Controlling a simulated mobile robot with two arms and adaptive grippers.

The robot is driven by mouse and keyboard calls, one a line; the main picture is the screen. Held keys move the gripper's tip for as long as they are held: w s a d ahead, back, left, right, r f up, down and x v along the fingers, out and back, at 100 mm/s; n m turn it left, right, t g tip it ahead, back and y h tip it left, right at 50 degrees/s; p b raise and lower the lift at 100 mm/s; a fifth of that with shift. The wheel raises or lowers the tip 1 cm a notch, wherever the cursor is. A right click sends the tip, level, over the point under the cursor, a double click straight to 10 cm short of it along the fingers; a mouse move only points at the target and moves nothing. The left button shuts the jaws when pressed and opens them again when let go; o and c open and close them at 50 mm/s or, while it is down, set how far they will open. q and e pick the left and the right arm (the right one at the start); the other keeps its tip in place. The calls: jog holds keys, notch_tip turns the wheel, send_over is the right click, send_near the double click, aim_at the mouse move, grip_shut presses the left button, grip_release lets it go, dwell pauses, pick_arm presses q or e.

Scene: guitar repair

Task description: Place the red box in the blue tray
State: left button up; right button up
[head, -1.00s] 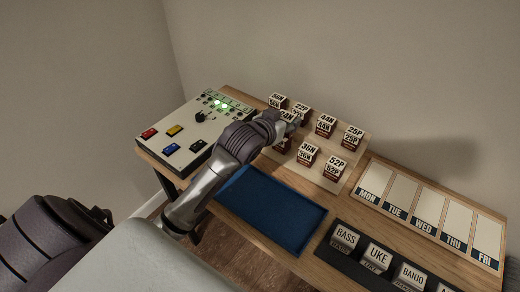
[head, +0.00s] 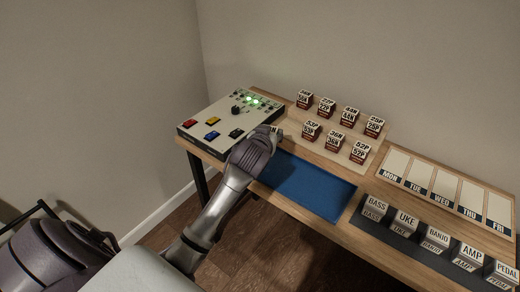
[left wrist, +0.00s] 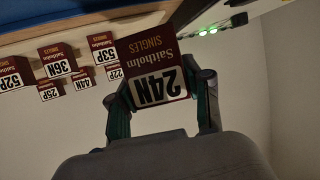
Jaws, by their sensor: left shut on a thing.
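My left gripper (head: 272,132) is shut on a dark red and white box marked 24N (left wrist: 155,65), which shows clearly in the left wrist view between the two fingers. In the head view the box is mostly hidden by the gripper; only a bit of its white label shows. The gripper is over the desk, between the control panel and the box stand, near the back left corner of the blue tray (head: 310,188). The tray is flat and its visible part is empty. My right gripper is not in view.
Several similar dark red and white boxes stand in two rows on a pale board (head: 340,148) behind the tray. A control panel (head: 225,117) with coloured buttons is at left. A weekday rack (head: 445,190) and a dark strip of instrument blocks (head: 420,240) are at right.

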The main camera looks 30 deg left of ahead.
pick_arm(q)
jog(key=a, duration=0.1)
jog(key=a+f, duration=0.1)
jog(key=s+a+f, duration=0.1)
jog(key=shift+a+f, duration=0.25)
jog(key=shift+a, duration=0.15)
notch_tip(320, 180, down, 3)
jog(key=shift+f, duration=0.5)
jog(key=o, duration=1.2)
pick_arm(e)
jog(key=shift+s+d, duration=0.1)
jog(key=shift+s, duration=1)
pick_arm(q)
jog(key=shift+o, duration=0.2)
jog(key=shift+r, duration=0.2)
jog(key=v, duration=1.2)
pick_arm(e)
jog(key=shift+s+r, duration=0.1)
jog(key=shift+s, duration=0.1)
